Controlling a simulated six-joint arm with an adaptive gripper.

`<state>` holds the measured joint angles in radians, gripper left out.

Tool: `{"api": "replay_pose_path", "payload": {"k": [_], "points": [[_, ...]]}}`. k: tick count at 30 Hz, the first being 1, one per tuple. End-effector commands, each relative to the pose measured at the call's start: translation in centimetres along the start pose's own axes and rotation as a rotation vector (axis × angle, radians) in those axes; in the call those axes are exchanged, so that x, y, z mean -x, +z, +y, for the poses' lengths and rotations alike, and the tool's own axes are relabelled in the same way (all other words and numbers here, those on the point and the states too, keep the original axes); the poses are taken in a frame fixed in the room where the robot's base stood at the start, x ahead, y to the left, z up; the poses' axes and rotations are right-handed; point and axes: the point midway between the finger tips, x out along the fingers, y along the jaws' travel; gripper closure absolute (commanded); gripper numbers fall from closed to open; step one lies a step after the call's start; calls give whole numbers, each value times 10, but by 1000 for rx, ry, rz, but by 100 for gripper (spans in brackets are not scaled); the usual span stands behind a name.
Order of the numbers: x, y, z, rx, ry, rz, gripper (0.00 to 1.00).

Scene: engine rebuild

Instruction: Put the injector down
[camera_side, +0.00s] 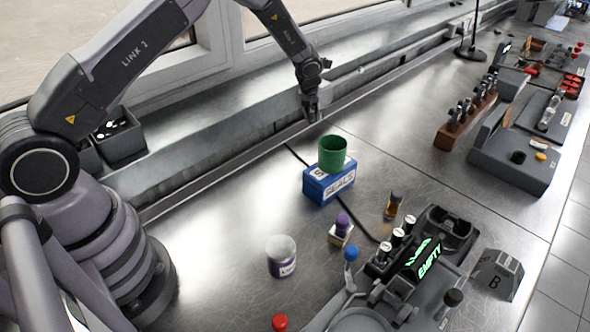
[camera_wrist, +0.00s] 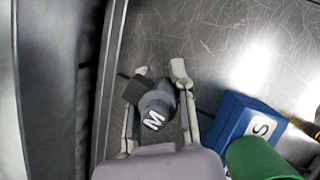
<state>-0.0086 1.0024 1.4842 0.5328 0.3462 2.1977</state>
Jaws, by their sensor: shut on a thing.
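My gripper (camera_wrist: 160,70) is shut on the injector (camera_wrist: 156,104), a dark grey stubby part with a white letter M on its end. It lies between the two pale fingers in the wrist view. In the side view my gripper (camera_side: 312,106) points down near the back edge of the bench, behind the green cup. The injector is too small and dark there to tell from the fingers. I cannot tell whether it touches the bench.
A green cup (camera_side: 332,153) stands on a blue SEALS box (camera_side: 330,184), close to the right of my gripper in the wrist view. A wooden rack (camera_side: 458,130) with several upright parts stands farther right. The bench between is clear. A wall ledge (camera_side: 215,140) runs behind.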

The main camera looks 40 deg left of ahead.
Motion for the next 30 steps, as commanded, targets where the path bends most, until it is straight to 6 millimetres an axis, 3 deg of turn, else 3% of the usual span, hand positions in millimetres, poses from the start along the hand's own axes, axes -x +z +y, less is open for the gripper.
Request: {"api": "replay_pose_path", "payload": {"k": [5,11,17,24,30], "points": [[5,-22,1,116,53,1,100],[11,-63,7,362,158,1,100],[26,-125,23,759,326,1,100],[65,-214,60,1387,586,0,100],[88,-254,82,1695,708,-1,100]]}}
